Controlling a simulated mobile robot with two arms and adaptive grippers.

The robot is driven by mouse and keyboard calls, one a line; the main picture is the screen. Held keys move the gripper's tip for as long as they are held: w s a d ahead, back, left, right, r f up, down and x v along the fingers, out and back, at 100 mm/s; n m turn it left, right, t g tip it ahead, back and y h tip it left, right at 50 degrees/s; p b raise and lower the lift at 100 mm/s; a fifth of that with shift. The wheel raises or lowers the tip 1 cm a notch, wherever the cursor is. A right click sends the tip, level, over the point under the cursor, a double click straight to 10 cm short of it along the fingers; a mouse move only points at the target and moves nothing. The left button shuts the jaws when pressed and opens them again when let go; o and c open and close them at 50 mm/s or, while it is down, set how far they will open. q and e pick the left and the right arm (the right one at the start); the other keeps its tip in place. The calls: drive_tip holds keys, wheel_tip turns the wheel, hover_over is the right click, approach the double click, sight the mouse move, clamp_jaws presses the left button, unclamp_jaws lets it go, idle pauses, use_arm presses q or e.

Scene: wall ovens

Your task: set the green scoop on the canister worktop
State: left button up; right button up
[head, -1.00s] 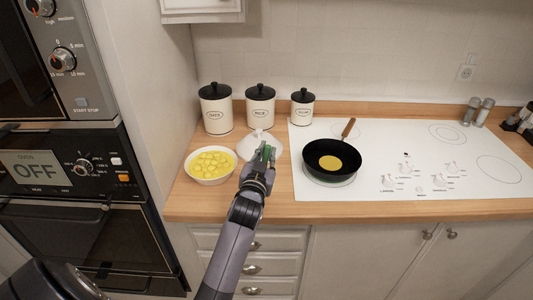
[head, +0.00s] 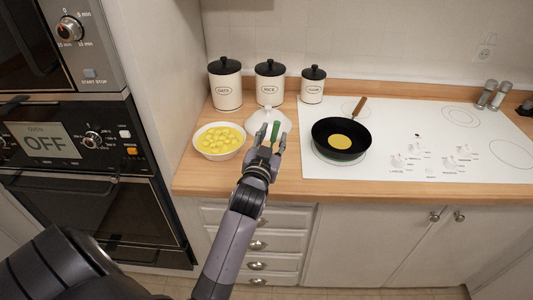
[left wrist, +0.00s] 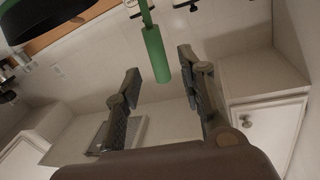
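The green scoop (head: 275,130) shows as a short green piece at my left gripper's fingertips, over the wooden canister worktop (head: 215,184). My left gripper (head: 272,138) is open, its fingers spread on either side of the green piece. In the left wrist view the scoop's green handle (left wrist: 157,55) is just beyond the open fingers (left wrist: 158,82), with a visible gap to both. The scoop's far end is cut off by the top edge there. I cannot tell whether the scoop rests on the worktop. My right gripper is not in view.
Three canisters (head: 270,84) stand at the back. A white cone-shaped object (head: 266,117) is just behind the gripper, with a bowl of yellow pieces (head: 219,152) to its left. A black pan (head: 340,150) stands on the white cooktop (head: 420,125). Wall ovens are left.

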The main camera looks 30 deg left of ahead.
use_arm(q)
drive_tip(key=b+v, duration=0.1)
drive_tip(key=v, duration=0.7)
